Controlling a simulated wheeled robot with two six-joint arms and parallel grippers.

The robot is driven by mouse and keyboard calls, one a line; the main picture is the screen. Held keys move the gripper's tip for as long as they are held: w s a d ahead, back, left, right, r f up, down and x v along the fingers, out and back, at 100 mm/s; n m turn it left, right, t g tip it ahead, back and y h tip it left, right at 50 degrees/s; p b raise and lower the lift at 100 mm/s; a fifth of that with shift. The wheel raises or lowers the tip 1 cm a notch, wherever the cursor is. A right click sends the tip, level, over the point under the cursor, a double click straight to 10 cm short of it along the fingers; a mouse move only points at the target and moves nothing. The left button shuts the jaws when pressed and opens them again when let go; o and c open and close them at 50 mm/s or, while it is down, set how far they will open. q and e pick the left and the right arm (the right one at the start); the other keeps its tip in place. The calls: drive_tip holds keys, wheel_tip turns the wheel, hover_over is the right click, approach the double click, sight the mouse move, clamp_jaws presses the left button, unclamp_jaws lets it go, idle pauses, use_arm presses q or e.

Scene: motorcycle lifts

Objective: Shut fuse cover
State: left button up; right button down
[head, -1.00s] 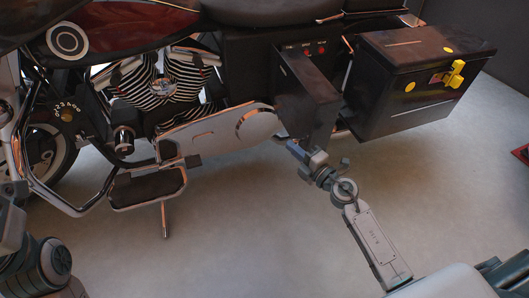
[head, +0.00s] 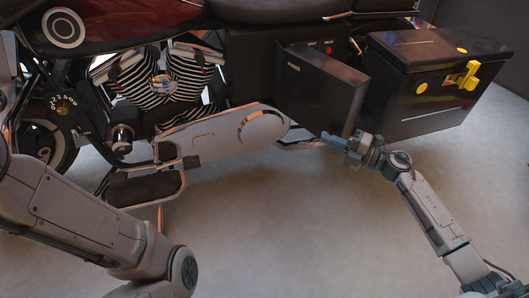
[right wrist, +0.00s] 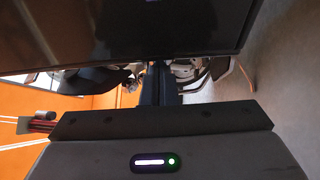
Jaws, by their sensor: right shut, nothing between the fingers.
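The fuse cover (head: 315,88) is a black box-like panel on the motorcycle's side, left of the black side case. It stands out at an angle, partly open, with its broad face toward me. A strip of the fuse panel (head: 327,47) with red spots shows above and behind it. My right gripper (head: 334,140) is shut and empty at the cover's lower right edge; I cannot tell whether it touches. In the right wrist view the cover (right wrist: 150,25) fills the top, with the dark fingers (right wrist: 159,80) just below its edge. My left gripper is out of view.
The black side case (head: 415,90) with a yellow latch (head: 468,76) sits close right of the cover. The chrome engine (head: 165,88) and footboard (head: 145,187) are to the left. The grey floor (head: 300,220) in front is clear apart from my arms.

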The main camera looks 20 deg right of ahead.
sight(348, 130)
drive_tip(key=w+d, duration=0.1)
drive_tip(key=d, duration=0.1)
drive_tip(key=w+d, duration=0.1)
drive_tip(key=d, duration=0.1)
drive_tip(key=w+d+b, duration=0.1)
drive_tip(key=d, duration=0.1)
drive_tip(key=shift+w+d+r, duration=0.15)
drive_tip(key=shift+d, duration=0.25)
drive_tip(key=shift+w+d, duration=0.55)
drive_tip(key=shift+d, duration=0.2)
